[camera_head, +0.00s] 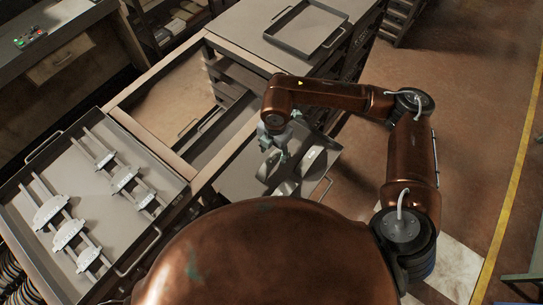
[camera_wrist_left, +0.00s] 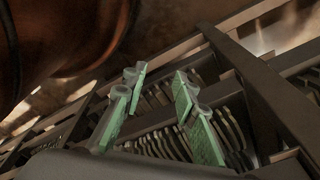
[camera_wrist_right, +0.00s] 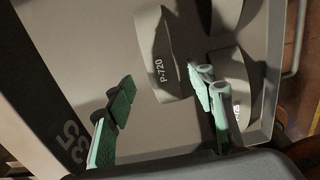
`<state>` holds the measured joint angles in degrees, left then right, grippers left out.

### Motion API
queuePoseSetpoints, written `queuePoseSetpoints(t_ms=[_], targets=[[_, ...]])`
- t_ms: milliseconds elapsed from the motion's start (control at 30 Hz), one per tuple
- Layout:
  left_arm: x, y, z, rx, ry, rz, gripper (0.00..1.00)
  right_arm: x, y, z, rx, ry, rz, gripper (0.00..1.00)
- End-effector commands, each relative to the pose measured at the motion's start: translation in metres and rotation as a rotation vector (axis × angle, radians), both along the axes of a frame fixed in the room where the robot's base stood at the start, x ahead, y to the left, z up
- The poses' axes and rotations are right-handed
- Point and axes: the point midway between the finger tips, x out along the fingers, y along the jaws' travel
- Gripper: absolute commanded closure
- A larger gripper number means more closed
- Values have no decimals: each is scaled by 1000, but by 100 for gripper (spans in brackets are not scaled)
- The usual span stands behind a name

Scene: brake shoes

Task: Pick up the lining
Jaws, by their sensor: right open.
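In the right wrist view, a grey curved lining (camera_wrist_right: 165,58) marked P-720 lies in a grey tray (camera_wrist_right: 85,25). A second curved lining (camera_wrist_right: 240,82) lies to its right, partly hidden by a finger. My right gripper (camera_wrist_right: 163,80) is open, its green-padded fingers pointing toward the P-720 lining with nothing between them. In the head view my right gripper (camera_head: 272,148) hangs over the left part of this tray, close to the linings (camera_head: 312,162). My left gripper (camera_wrist_left: 157,78) is open and empty in the left wrist view; it is out of the head view.
A tray (camera_head: 20,195) at the left holds several pale plates on rails. An empty tray (camera_head: 306,28) sits on the far bench. Several stacked curved parts (camera_wrist_left: 165,140) show behind the left fingers. The floor at the right is mostly open.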

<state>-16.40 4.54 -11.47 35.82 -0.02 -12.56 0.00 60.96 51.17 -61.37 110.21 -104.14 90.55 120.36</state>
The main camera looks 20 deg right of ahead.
Motion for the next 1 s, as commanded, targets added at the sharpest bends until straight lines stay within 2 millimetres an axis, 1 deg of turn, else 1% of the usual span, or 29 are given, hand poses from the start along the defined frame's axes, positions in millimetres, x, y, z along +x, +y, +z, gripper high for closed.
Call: queuePoseSetpoints(t_ms=[33,200,267,333,400,533,633,667,833,1000], targets=[[-8,0,3,0,10,2,74,0,-1,-4,0,3,-2,51],[-38,1,12,2,45,10,74,1,0,-28,0,6,-4,51],[-43,2,13,3,52,11,74,2,1,-37,1,3,-3,51],[-42,2,14,2,50,11,74,2,1,-45,1,5,-3,51],[-34,1,15,2,41,9,74,3,1,-50,2,3,-1,51],[-11,0,16,0,13,3,74,3,2,-53,2,2,0,51],[-1,0,17,0,-2,2,74,3,2,-53,2,2,2,51],[0,0,17,-1,-3,1,74,3,3,-53,2,2,2,51],[-4,0,17,0,3,2,74,3,3,-53,2,2,2,63],[-15,1,16,1,16,4,74,3,3,-53,2,2,2,75]])
